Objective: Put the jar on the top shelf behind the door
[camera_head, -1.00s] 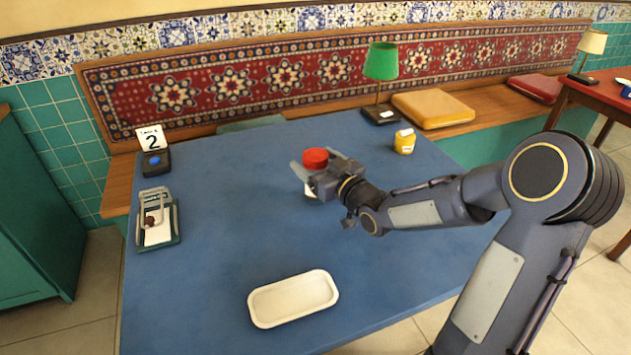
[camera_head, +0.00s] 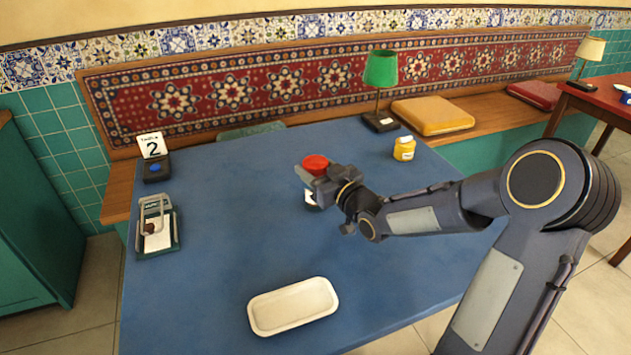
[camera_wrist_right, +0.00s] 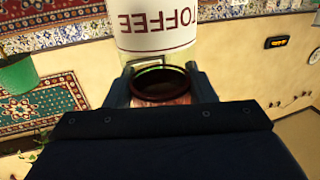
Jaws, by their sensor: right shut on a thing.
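The jar with a red lid (camera_head: 315,163) is upright near the middle of the blue table. Much of its body is hidden behind my right gripper (camera_head: 316,173). My right gripper is shut on the jar just below the lid, coming from the right. I cannot tell whether the jar's base touches the table. My left gripper is not in view. A green cabinet (camera_head: 35,220) is at the left edge; no open door or shelf shows.
The blue table (camera_head: 220,230) holds a white tray (camera_head: 292,306) in front, a number stand (camera_head: 153,157) and a clip holder (camera_head: 157,228) at left. A green lamp (camera_head: 381,70) and yellow jar (camera_head: 404,149) are at the back right. The table's left middle is clear.

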